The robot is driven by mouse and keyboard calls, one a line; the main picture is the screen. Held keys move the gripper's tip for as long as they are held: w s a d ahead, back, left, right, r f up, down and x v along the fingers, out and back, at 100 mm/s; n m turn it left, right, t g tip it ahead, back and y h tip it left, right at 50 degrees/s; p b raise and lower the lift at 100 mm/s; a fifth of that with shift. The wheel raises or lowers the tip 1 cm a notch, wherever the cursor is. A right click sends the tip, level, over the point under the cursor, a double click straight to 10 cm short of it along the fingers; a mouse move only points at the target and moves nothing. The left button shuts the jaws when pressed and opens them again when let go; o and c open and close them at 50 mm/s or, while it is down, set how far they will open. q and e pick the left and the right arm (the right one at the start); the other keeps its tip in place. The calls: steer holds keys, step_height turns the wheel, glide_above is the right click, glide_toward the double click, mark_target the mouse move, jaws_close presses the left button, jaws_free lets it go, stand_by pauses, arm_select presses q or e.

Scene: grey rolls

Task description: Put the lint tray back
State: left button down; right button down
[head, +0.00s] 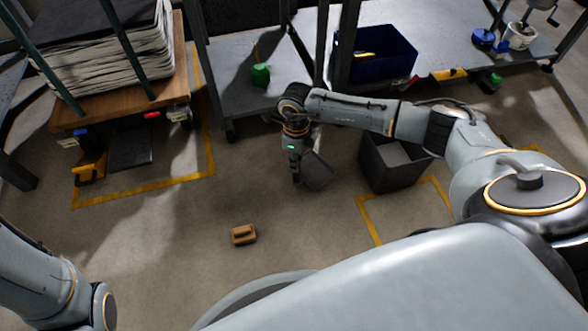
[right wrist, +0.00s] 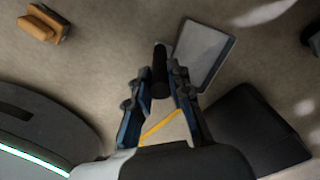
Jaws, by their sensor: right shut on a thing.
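A flat grey rectangular tray, which I take for the lint tray (head: 318,171), hangs beside my right gripper (head: 295,177) in the middle of the head view, over the concrete floor. In the right wrist view the tray (right wrist: 205,52) has a pale face and a dark rim. A black round handle (right wrist: 160,72) lies between the fingers of my right gripper (right wrist: 160,90), which is shut on it. How the handle joins the tray is unclear. Its slot is not clearly visible. My left arm enters at the lower left; its gripper is out of view.
A dark open bin (head: 372,174) stands right of the tray. A brown wooden block (head: 243,235) lies on the floor. A pallet cart with stacked sheets (head: 110,62) stands at left. Behind is a grey bench with a blue crate (head: 400,64) and green item (head: 261,75). Floor around the block is clear.

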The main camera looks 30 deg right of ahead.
steer(key=f+b, duration=0.1)
steer(key=w+f+b, duration=0.1)
steer(key=f+b, duration=0.2)
steer(key=shift+w+d+f, duration=0.1)
steer(key=shift+w+f, duration=0.25)
steer(key=shift+f, duration=0.05)
steer(key=shift+f+b, duration=0.1)
steer(key=shift+b, duration=0.2)
steer(key=c, duration=1.2)
jaws_free()
steer(key=shift+f, duration=0.1)
